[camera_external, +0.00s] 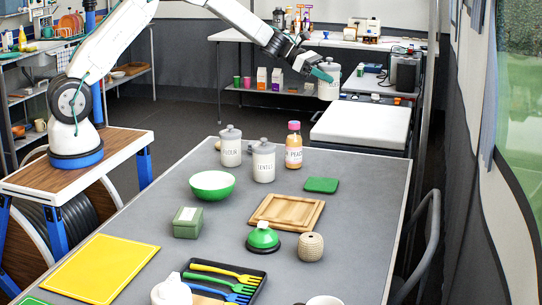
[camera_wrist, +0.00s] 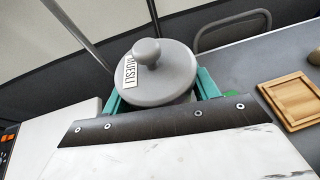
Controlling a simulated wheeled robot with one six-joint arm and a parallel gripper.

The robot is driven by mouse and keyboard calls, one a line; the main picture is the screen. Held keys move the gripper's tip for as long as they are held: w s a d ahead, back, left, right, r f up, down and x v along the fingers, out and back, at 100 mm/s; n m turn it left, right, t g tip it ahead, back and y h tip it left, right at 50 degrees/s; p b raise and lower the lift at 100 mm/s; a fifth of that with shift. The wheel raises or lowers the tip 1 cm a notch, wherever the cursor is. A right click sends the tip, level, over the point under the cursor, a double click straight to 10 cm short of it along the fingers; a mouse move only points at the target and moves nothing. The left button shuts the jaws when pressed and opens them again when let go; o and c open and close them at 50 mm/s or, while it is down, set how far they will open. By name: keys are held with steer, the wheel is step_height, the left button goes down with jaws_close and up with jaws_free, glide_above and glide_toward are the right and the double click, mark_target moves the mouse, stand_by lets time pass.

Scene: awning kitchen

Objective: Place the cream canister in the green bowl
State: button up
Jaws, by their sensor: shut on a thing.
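A pale cream canister (camera_external: 328,86) with a grey lid is held up in the air at the back right, beyond the far edge of the table. In the wrist view its round grey lid (camera_wrist: 160,85) and a MUESLI label show; most of its body is hidden. My gripper (camera_external: 326,75) is shut on it, with teal fingers on either side, also in the wrist view (camera_wrist: 158,96). The green bowl (camera_external: 212,186) stands on the grey table, left of the middle, well apart from the canister. It looks empty.
Two similar canisters (camera_external: 230,147) (camera_external: 263,162) and a peach bottle (camera_external: 293,150) stand behind and right of the bowl. A green box (camera_external: 187,223) stands in front of it. A wooden board (camera_external: 286,213) lies to its right. A white-topped surface (camera_external: 362,124) is beyond the table.

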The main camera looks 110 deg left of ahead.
steer(key=s+d+m+g+h, duration=0.35)
steer(key=s+d, duration=0.45)
steer(key=d, duration=0.3)
steer(key=s+d+m+g+h, duration=0.2)
steer(key=s+d+m+h, duration=0.2)
steer(key=s+d, duration=0.65)
steer(key=s+d+m+g+h, duration=0.3)
steer(key=s+d, duration=0.4)
steer(key=d, duration=0.6)
steer(key=shift+m+t, duration=0.35)
steer(key=shift+m, duration=0.3)
steer(key=shift+w+f, duration=0.1)
steer(key=shift+f, duration=10.45)
steer(key=o, duration=0.7)
steer(key=shift+f, duration=0.15)
steer(key=o, duration=0.3)
steer(key=shift+o, duration=0.2)
